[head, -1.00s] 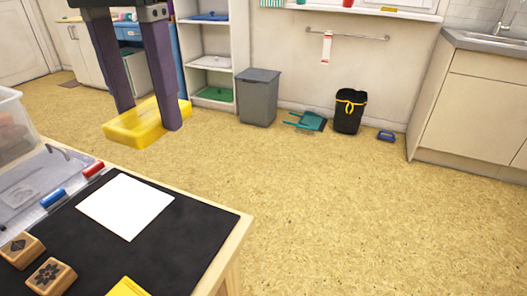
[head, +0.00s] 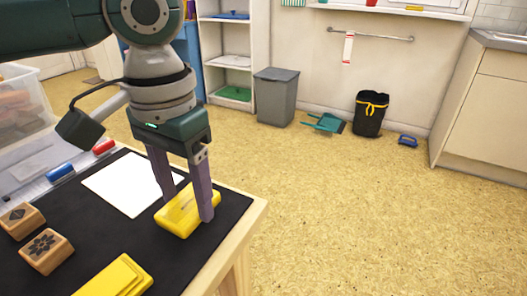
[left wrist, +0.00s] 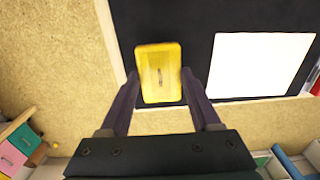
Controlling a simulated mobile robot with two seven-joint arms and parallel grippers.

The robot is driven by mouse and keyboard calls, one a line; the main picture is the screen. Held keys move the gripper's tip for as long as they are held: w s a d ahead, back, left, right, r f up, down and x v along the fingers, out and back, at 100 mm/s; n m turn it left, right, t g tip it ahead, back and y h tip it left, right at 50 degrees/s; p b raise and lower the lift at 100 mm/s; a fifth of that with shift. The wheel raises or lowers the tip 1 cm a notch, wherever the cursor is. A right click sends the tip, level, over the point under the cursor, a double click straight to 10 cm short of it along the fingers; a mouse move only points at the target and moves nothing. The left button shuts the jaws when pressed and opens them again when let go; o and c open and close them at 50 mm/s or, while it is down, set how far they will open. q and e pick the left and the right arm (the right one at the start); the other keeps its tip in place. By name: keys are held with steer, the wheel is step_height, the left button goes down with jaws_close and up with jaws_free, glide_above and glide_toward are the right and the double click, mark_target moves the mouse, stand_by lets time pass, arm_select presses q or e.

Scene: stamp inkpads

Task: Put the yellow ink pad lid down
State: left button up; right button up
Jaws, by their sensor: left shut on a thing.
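My left gripper (head: 188,207) points down over the front right part of the black mat (head: 228,212), shut on the yellow ink pad lid (head: 176,216). One finger is on each side of the lid. In the left wrist view the lid (left wrist: 160,62) lies between the fingertips with the black mat behind it. I cannot tell whether it touches the mat or is just above it. The yellow ink pad (head: 112,280) rests at the mat's front edge, left of and nearer than the lid, apart from it. My right gripper is out of view.
A white paper sheet (head: 118,190) lies behind and left of the lid. Two wooden stamps (head: 46,250) sit at the left. Blue (head: 60,172) and red (head: 103,146) markers lie by the tray. The wooden table edge (head: 245,222) is close on the right.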

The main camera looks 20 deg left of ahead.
arm_select(q)
step_height(320, 180, down, 2)
stand_by(0.4)
steer(key=o, duration=1.3)
